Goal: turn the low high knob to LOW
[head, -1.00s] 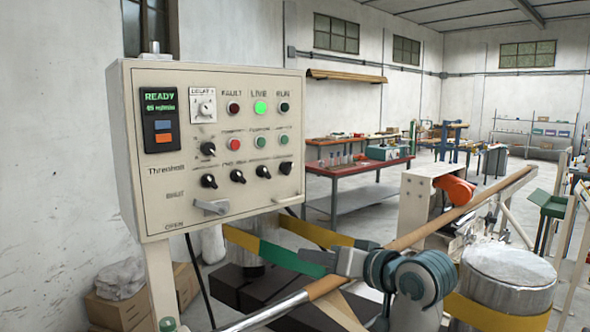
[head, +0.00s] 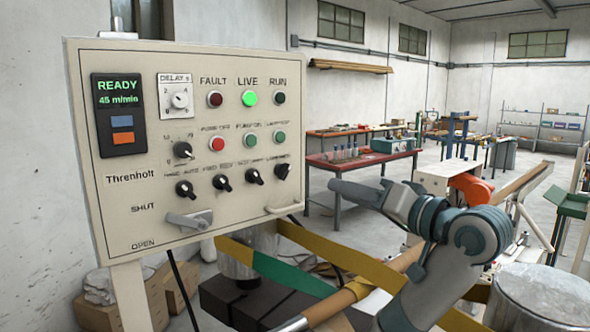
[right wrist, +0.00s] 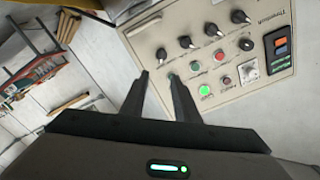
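The low high knob (head: 282,171) is the black rightmost knob in the lower row on the cream control panel (head: 130,215). Its label is blurred, and I cannot tell its setting. In the right wrist view the panel is upside down, and this knob (right wrist: 161,54) shows just beyond my fingertips. My right gripper (head: 335,184) comes in from the right, beside the panel's right edge. Its two dark fingers (right wrist: 159,76) are apart with nothing between them. They appear clear of the knob. My left gripper is not in view.
Three similar knobs sit left of it, such as the nearest one (head: 254,176). A green button (head: 279,137) is above it and a handle (head: 290,205) below. A lever (head: 188,219) is lower left. A yellow-green belt (head: 270,262) runs below the panel.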

